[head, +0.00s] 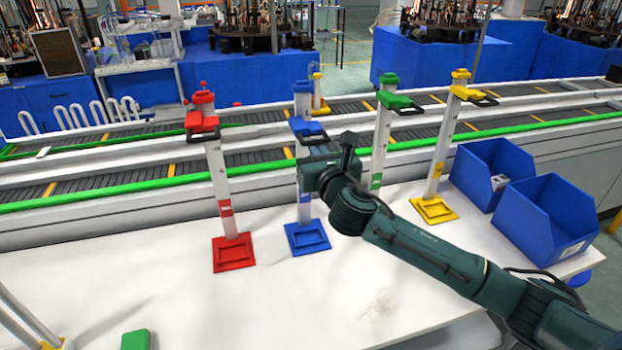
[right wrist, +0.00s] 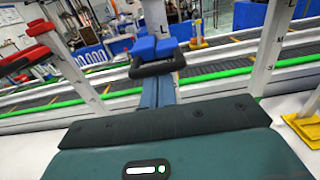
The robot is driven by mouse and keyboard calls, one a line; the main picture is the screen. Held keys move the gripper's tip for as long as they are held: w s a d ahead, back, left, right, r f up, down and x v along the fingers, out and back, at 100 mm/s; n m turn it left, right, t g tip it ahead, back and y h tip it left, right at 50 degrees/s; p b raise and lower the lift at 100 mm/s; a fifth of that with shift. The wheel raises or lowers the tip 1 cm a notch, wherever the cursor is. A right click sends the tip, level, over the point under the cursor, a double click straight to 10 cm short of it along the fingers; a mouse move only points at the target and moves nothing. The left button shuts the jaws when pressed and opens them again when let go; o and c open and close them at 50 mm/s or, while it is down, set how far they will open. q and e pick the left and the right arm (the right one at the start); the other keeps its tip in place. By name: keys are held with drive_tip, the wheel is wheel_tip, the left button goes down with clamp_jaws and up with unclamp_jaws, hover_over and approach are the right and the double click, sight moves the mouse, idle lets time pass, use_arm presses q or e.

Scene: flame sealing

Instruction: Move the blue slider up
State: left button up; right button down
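The post stands upright on a blue base (head: 308,237) on the white table. In the right wrist view the blue slider (right wrist: 156,47) and its dark handle (right wrist: 158,68) show beyond the gripper body. My right gripper (head: 312,174) is in front of the blue post, below the slider. Its fingertips are hidden, so its opening cannot be told. My left gripper is not in view.
A red slider post (head: 222,180) stands to the left; green (head: 382,140) and yellow (head: 444,145) ones stand to the right. Blue bins (head: 545,215) are at the table's right. A conveyor (head: 120,178) runs behind. The front table area is mostly clear.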

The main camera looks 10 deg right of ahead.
sight(317, 141)
drive_tip(key=shift+r, duration=1.9)
drive_tip(key=shift+f, duration=0.9)
drive_tip(key=s, duration=1)
drive_tip(key=shift+d, duration=0.15)
drive_tip(key=shift+f, duration=0.1)
